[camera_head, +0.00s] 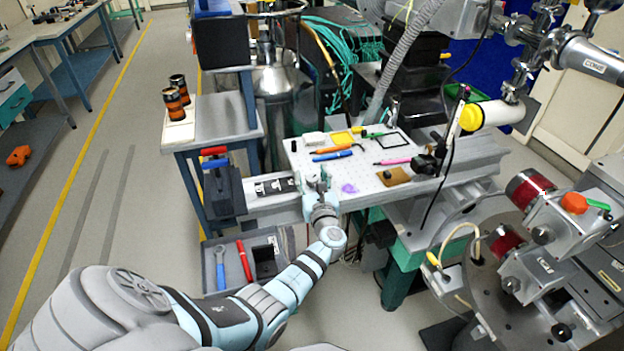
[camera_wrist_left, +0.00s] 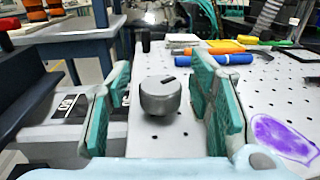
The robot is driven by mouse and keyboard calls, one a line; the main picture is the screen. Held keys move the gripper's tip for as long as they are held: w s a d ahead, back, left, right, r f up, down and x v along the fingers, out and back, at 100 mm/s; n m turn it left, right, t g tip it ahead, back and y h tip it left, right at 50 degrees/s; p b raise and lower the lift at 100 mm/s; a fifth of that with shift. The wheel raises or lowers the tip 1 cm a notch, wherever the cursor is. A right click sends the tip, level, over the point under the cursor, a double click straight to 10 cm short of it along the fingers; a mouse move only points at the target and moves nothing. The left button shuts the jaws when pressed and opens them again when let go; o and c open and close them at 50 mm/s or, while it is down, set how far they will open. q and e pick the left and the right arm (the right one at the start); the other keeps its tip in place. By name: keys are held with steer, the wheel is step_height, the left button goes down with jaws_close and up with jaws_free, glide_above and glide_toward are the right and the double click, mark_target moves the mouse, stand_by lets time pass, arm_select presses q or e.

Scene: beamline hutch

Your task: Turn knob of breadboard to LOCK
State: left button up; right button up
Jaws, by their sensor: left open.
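The white perforated breadboard (camera_head: 350,175) lies on the bench at the centre of the head view. In the left wrist view, a round grey knob (camera_wrist_left: 160,97) stands at the breadboard's near left part, with a dark mark on its top slanting up to the right. My left gripper (camera_head: 319,178) is over the breadboard's near left edge. In the left wrist view its teal fingers (camera_wrist_left: 162,95) are open, one on each side of the knob, with gaps visible. In the head view the gripper largely hides the knob. No LOCK lettering is readable. My right gripper is not in view.
An orange tool (camera_head: 333,148), a blue tool (camera_head: 332,156), a pink pen (camera_head: 392,162) and a purple stain (camera_head: 349,188) are on the breadboard. A black plate (camera_head: 275,187) is left of my gripper. A grey tool tray (camera_head: 237,250) sits lower left.

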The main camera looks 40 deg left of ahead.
arm_select(q)
jaws_close()
